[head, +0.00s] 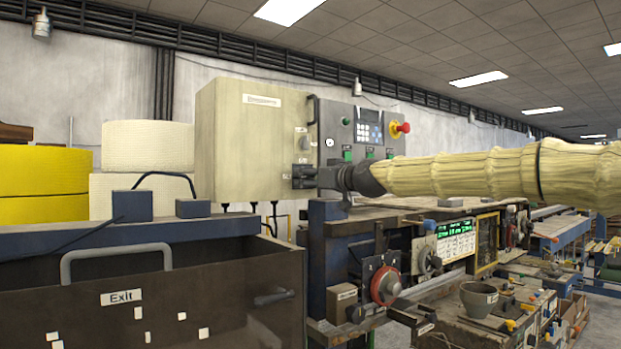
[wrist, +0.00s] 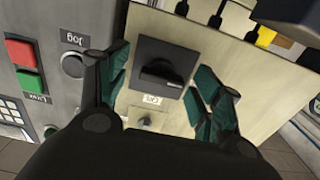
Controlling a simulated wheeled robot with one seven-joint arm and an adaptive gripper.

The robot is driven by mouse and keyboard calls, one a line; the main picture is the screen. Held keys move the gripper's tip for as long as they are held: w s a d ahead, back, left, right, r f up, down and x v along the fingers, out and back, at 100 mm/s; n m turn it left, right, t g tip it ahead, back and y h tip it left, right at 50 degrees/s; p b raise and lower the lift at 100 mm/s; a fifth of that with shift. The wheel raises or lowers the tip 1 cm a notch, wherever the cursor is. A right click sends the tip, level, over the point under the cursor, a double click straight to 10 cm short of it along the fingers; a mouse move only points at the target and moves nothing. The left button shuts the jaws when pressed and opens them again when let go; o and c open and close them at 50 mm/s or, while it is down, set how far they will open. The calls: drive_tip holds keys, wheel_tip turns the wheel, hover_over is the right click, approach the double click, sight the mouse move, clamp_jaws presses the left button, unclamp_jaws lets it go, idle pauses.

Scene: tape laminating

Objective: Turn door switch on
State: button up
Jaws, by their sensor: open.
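The door switch (wrist: 165,50) is a dark square plate with a black rotary knob on the front of a beige cabinet (head: 237,135). A small label sits beside the plate in the wrist view. My gripper (wrist: 160,76) is open, with one green-padded finger on each side of the switch. The knob lies between the fingers; I cannot tell whether they touch it. In the head view my gripper (head: 306,177) is at the cabinet's front edge, and it largely hides the switch.
A grey control panel (head: 350,125) with a red emergency button (head: 400,128) adjoins the cabinet. In the wrist view, a red button (wrist: 20,52) and a round Jog button (wrist: 73,65) are close to the left finger. A machine with dials stands below my arm.

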drive_tip(key=shift+s+r, duration=0.2)
drive_tip(key=shift+s, duration=0.05)
drive_tip(key=shift+s+a, duration=0.1)
drive_tip(key=shift+c, duration=1)
drive_tip(key=shift+f, duration=0.1)
drive_tip(key=c, duration=0.7)
drive_tip(key=shift+c, duration=0.5)
